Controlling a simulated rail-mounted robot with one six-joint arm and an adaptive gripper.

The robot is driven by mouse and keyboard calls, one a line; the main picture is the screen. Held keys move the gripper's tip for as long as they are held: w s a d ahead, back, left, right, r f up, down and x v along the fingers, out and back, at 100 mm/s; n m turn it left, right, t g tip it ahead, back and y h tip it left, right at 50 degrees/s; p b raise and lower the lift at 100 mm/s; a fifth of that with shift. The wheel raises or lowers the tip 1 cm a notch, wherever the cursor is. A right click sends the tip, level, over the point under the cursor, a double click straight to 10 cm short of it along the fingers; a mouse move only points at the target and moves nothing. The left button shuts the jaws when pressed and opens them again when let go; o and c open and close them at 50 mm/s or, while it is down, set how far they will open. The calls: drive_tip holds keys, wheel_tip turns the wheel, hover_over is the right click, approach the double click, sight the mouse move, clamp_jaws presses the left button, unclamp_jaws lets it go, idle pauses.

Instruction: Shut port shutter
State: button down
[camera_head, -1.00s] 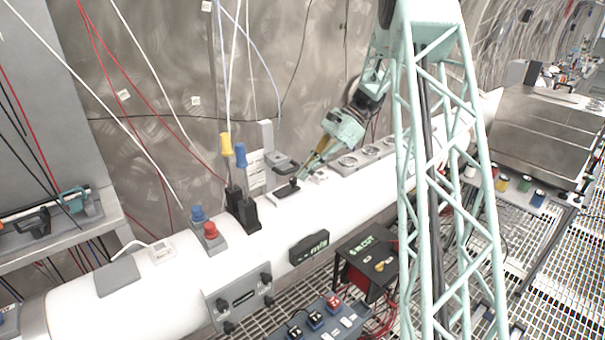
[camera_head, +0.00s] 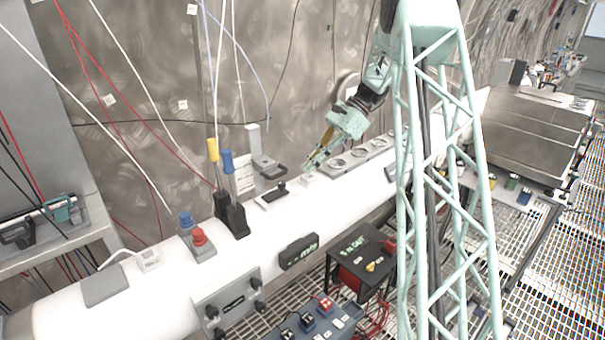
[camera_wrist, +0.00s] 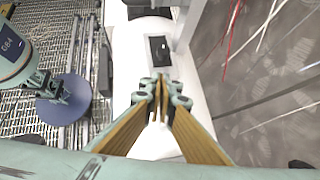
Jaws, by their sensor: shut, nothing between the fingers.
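A flat light plate with a dark slot and an upright black knob (camera_head: 282,189) sits on top of the white pipe (camera_head: 330,205). I take it for the port shutter, but cannot tell whether it is open or shut. A grey bracket (camera_head: 265,164) with a dark loop stands just behind it. In the wrist view the dark part (camera_wrist: 158,50) of the fitting shows on the white pipe, beyond my fingertips. My gripper (camera_head: 308,167) is shut and empty, just right of the knob, apart from it and above the pipe. Its fingers also show in the wrist view (camera_wrist: 163,95).
Yellow and blue handled levers (camera_head: 228,162) stand left of the fitting, with blue and red buttons (camera_head: 197,234) beyond. A row of round ports (camera_head: 358,152) lies to the right. A black box (camera_head: 360,258) stands in front of the pipe. Cables hang behind.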

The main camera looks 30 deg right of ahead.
drive_tip(key=v, duration=0.6)
drive_tip(key=shift+d, duration=0.25)
drive_tip(key=shift+r, duration=0.15)
idle(0.3)
drive_tip(key=s+a+r+n+h+b, duration=0.3)
drive_tip(key=s+a+r+n, duration=0.25)
drive_tip(key=s+a, duration=0.6)
drive_tip(key=s+a+r+n+h+b, duration=0.2)
drive_tip(key=s+a+r+n+b, duration=0.2)
drive_tip(key=s+a+r, duration=0.7)
drive_tip(key=s+a+f+n+t+h+b, duration=0.1)
drive_tip(key=s+a+f+n+b, duration=0.1)
drive_tip(key=s, duration=0.6)
drive_tip(key=s+a+f+n+t+h+b, duration=0.1)
drive_tip(key=s+a+f+n, duration=0.3)
drive_tip(key=s, duration=0.5)
drive_tip(key=s+a+f+n+t+h+b, duration=0.1)
drive_tip(key=s+a+f+n+h+b, duration=0.1)
drive_tip(key=s+a+f, duration=0.3)
drive_tip(key=s+f+n+b, duration=0.1)
drive_tip(key=s, duration=0.2)
drive_tip(key=shift+s+a+f, duration=0.15)
drive_tip(key=shift+a+f, duration=0.05)
drive_tip(key=shift+a, duration=0.1)
